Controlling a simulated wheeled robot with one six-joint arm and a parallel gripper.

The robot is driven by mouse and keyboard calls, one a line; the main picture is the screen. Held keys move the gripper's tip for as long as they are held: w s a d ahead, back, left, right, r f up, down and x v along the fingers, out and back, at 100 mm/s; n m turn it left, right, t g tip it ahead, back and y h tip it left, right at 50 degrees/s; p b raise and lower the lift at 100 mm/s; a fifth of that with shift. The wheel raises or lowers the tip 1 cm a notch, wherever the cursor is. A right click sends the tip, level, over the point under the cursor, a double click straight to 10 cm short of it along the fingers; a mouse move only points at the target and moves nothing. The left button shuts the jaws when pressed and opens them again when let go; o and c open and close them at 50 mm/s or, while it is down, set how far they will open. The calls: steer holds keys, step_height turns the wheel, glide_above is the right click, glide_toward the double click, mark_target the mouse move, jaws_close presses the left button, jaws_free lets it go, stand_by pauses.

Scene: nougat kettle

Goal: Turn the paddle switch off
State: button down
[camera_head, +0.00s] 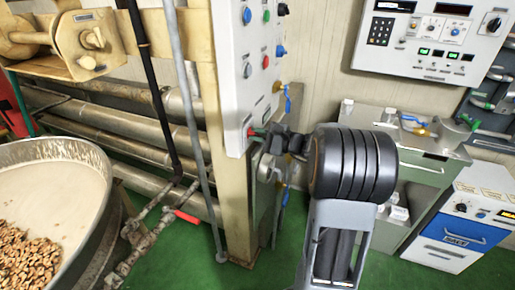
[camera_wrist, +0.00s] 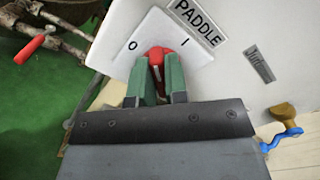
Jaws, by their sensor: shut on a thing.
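The paddle switch (camera_wrist: 157,53) is a red knob on a white plate marked O on the left and I on the right, under a PADDLE label (camera_wrist: 198,20). My gripper (camera_wrist: 161,82) has its green fingers on both sides of the red knob and is shut on it. The fingers hide part of the knob, so I cannot tell which mark it points to. In the head view my gripper (camera_head: 258,133) reaches the low edge of the white control panel (camera_head: 243,60), where a bit of the red switch (camera_head: 250,132) shows.
A kettle (camera_head: 95,165) with nuts stands at the left. A red-handled lever (camera_head: 187,216) sticks out by the pipes. A blue-handled valve (camera_head: 287,98) is close behind the panel edge. A grey cabinet (camera_head: 420,150) stands at the right. Green floor (camera_head: 185,260) is clear in front.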

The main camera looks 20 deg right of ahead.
steer(key=n+b, duration=0.2)
steer(key=b, duration=0.2)
steer(key=f+n+b, duration=0.1)
steer(key=n+b, duration=0.2)
steer(key=b, duration=0.2)
steer(key=n+b, duration=0.1)
steer(key=b, duration=0.1)
steer(key=n+b, duration=0.1)
steer(key=b, duration=0.1)
steer(key=shift+r+n, duration=0.25)
steer(key=shift+n, duration=0.15)
steer(key=shift+r, duration=0.1)
steer(key=c, duration=1.1)
jaws_free()
steer(key=shift+c, duration=0.2)
steer(key=v, duration=1.3)
steer(key=shift+s+d+p, duration=0.2)
steer(key=shift+s+p, duration=0.2)
